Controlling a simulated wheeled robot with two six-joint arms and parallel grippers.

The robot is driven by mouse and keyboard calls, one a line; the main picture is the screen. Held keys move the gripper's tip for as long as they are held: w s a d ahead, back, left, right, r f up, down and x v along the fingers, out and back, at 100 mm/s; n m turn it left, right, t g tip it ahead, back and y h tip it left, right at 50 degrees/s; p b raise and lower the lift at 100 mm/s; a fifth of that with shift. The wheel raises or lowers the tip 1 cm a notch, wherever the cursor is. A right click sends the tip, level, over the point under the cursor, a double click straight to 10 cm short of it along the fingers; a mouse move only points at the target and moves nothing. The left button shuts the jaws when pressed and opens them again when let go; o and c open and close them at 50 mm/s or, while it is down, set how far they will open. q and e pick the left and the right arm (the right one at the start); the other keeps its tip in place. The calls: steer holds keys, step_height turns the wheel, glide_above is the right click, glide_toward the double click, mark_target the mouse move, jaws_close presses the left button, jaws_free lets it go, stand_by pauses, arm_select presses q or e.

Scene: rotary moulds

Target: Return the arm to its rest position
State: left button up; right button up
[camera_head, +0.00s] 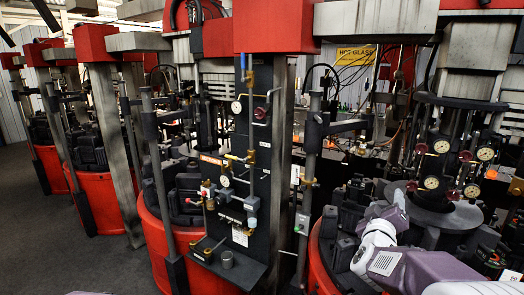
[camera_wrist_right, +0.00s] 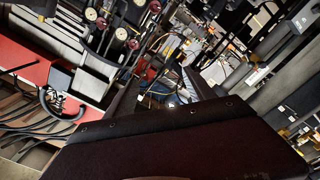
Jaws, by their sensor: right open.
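My right arm comes in from the lower right of the head view, with purple and white links. Its wrist end is over the dark blocks of the right red-based machine. In the right wrist view my right gripper (camera_wrist_right: 160,92) shows as two dark fingers spread apart, with nothing seen between them. I cannot make out the fingertips clearly in the head view. My left gripper is not in view.
A machine column with a red head (camera_head: 275,27) stands at the centre, carrying a dark panel of valves and gauges. Gauges (camera_head: 431,183) stand close to my right wrist. Grey floor (camera_head: 85,262) is clear at lower left.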

steer(key=s+a+f+n+g+y+b, duration=0.1)
steer(key=s+a+f+g+y+b, duration=0.2)
steer(key=a+f, duration=0.6)
steer(key=s+a+f+n+g+y, duration=0.2)
steer(key=s+a+f+y, duration=0.25)
steer(key=f, duration=0.85)
steer(key=s+a+f+m+g+y, duration=0.1)
steer(key=s+f+m+g, duration=0.2)
steer(key=s, duration=0.6)
steer(key=s+a+f+m+g+y, duration=0.1)
steer(key=s+f+m+g, duration=0.2)
steer(key=s+f+g, duration=0.3)
steer(key=s+f, duration=0.1)
steer(key=s, duration=0.2)
steer(key=shift+s+f+m, duration=0.2)
steer(key=shift+s+m, duration=0.1)
steer(key=shift+s, duration=0.1)
